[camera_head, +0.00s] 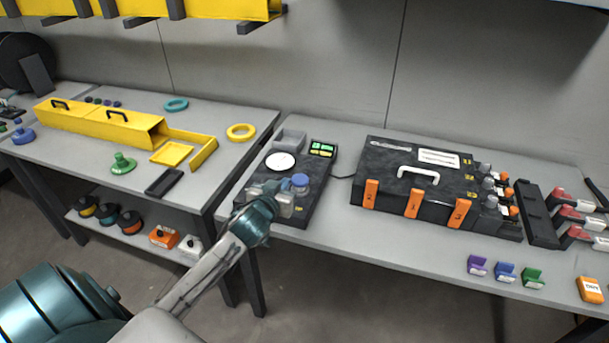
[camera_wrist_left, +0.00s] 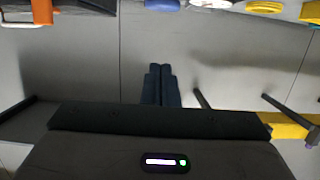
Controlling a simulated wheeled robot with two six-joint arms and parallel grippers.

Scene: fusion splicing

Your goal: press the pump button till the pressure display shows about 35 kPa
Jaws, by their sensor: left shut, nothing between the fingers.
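The pump unit is a dark panel (camera_head: 316,203) on the bench. It carries a white round disc (camera_head: 281,163), a small green-lit display (camera_head: 322,148) at its back right, and a blue round cap (camera_head: 300,181). The display's digits are too small to read. I cannot tell for sure which part is the pump button. My left gripper (camera_head: 272,190) is shut and empty, at the front left of the panel, close to clear, greyish jar-like parts. I cannot tell whether it touches them. Its closed fingers (camera_wrist_left: 161,85) also show in the left wrist view. My right gripper is out of view.
A black case (camera_head: 391,158) with orange latches stands right of the panel. Purple, blue and green small blocks (camera_head: 505,270) lie near the front edge. A yellow trough (camera_head: 100,122) and a yellow ring (camera_head: 241,132) are on the left table. A gap separates the tables.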

